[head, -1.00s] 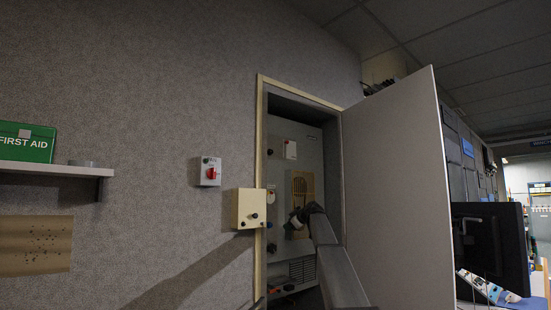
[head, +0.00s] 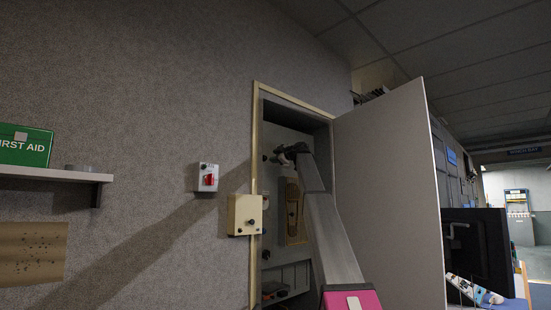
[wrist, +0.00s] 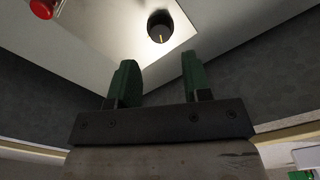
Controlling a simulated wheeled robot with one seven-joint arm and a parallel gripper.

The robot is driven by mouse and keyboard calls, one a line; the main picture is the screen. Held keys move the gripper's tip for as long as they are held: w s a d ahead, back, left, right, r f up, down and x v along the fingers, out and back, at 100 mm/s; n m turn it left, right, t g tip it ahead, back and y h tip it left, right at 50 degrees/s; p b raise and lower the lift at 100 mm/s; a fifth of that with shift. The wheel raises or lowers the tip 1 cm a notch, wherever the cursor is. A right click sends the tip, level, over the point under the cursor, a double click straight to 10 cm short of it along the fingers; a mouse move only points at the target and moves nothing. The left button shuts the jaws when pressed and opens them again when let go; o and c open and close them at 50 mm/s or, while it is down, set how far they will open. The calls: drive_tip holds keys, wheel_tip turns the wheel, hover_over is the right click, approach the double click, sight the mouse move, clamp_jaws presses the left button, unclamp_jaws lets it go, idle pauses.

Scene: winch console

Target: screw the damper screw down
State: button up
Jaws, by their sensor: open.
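I cannot pick out the damper screw for certain in either view. In the wrist view a black round knob (wrist: 160,27) with a yellow mark sits on a pale panel (wrist: 105,30), beyond my fingertips. My gripper (wrist: 160,66) has two green fingers standing apart with nothing between them. In the head view my gripper (head: 288,151) is small and dark, high in the open cabinet, in front of its back panel. My arm hides part of the panel. A tan slotted plate (head: 291,208) shows below the gripper.
The cabinet door (head: 385,195) stands open on the right. A beige box with a dark knob (head: 245,215) and a grey switch box with a red handle (head: 208,178) are on the wall to the left. A red button (wrist: 42,8) is on the panel.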

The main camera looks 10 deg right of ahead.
sight(266, 158)
drive_tip(key=shift+x, duration=3.2)
drive_tip(key=c, duration=0.8)
